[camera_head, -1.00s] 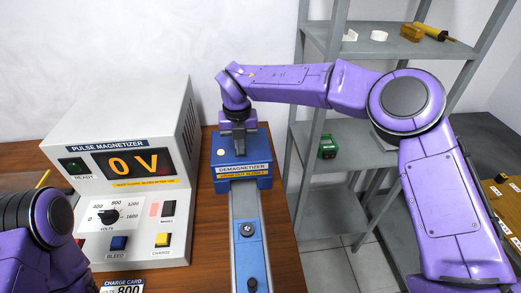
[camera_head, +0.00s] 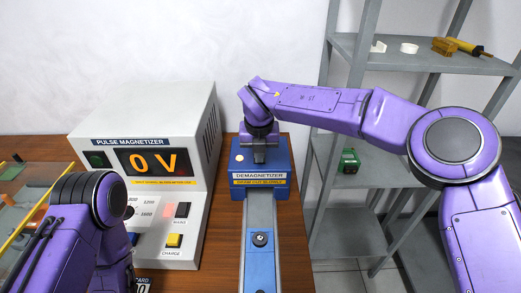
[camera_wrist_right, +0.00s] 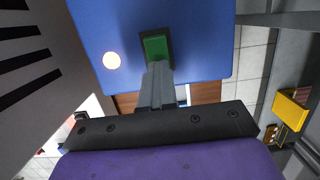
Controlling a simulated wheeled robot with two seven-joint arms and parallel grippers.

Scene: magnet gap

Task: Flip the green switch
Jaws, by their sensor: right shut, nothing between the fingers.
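The blue demagnetizer box (camera_head: 282,188) stands on the wooden bench, right of the pulse magnetizer. The green switch (camera_wrist_right: 155,46) shows on the box's top in the right wrist view; in the head view my right gripper hides it. My right gripper (camera_head: 260,160) is shut and empty, pointing down over the box top. In the right wrist view its fingertips (camera_wrist_right: 156,68) are at the switch's near edge; I cannot tell if they touch. A round pale lamp (camera_wrist_right: 111,60) sits beside the switch. My left arm is at the lower left, its gripper out of view.
The pulse magnetizer (camera_head: 204,138) reads 0 V. A rail with a blue carriage (camera_head: 259,262) runs forward from the demagnetizer. A grey shelf (camera_head: 430,62) at right holds small items and a green box (camera_head: 350,158). A tray with a yellow edge (camera_head: 50,207) lies at left.

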